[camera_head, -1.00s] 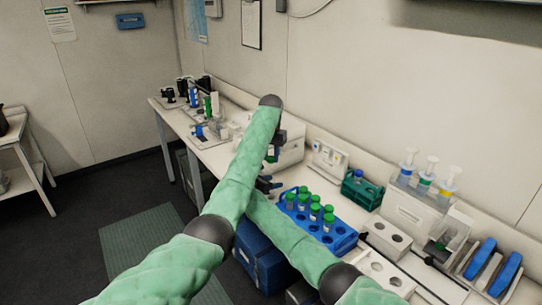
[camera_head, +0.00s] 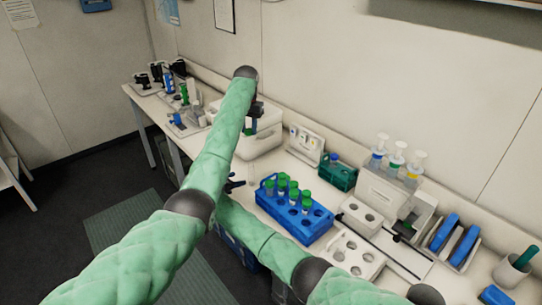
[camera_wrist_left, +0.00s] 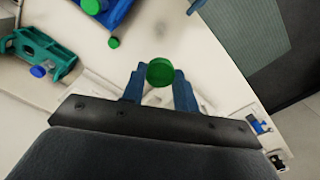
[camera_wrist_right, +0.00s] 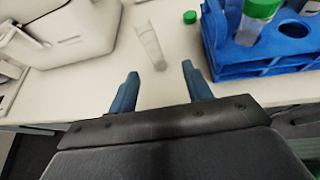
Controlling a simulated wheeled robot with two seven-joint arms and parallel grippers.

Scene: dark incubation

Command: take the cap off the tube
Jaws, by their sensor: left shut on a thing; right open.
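My left gripper (camera_head: 249,124) is shut on a green cap (camera_wrist_left: 160,72), seen end-on between its blue fingers. Whether a tube hangs under this cap is hidden. My right gripper (camera_wrist_right: 157,92) is open and empty, low over the bench's front edge; it also shows in the head view (camera_head: 235,183). A clear tube without a cap (camera_wrist_right: 150,45) is on the bench beyond its fingers, apart from them. A loose green cap (camera_wrist_right: 190,17) lies on the bench beside that tube; a loose green cap also shows in the left wrist view (camera_wrist_left: 114,43).
A blue rack (camera_head: 318,227) with several green-capped tubes stands right of my right gripper. A green rack (camera_head: 338,177) and a white holed block (camera_head: 352,258) stand farther right. A white machine (camera_wrist_right: 68,38) stands behind.

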